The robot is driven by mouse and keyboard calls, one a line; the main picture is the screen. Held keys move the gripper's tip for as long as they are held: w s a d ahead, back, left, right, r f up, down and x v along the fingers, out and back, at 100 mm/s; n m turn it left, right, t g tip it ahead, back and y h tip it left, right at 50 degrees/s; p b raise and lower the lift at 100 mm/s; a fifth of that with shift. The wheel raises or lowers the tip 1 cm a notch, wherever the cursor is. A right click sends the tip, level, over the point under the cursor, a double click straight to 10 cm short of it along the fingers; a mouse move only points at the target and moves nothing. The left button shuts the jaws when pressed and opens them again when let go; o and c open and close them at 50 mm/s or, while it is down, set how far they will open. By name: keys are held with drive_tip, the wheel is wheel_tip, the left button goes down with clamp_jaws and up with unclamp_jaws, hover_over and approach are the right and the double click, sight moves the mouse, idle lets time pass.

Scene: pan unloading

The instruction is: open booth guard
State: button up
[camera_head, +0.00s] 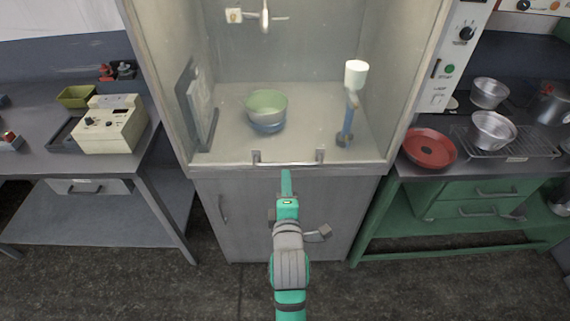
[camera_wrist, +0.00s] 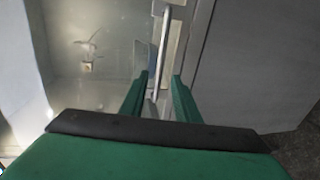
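The booth (camera_head: 290,55) stands in the middle of the head view. Its guard seems to be a clear pane, hard to make out, with a horizontal bar handle (camera_head: 288,162) low at the front edge. In the wrist view the handle (camera_wrist: 161,50) is a pale bar running up the picture between my fingers. My gripper (camera_head: 287,173) is at the middle of the handle from the front. In the wrist view its two green fingers (camera_wrist: 160,75) are apart, one on each side of the bar. I see no clear contact with the bar.
Inside the booth are stacked bowls (camera_head: 267,106) and a blue stand with a white cup (camera_head: 356,74). A grey cabinet (camera_head: 240,210) is below. A bench with a control box (camera_head: 110,124) is left; a green bench with a red pan (camera_head: 430,148) is right.

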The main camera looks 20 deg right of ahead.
sight(285, 165)
drive_tip(key=x, duration=1)
clamp_jaws()
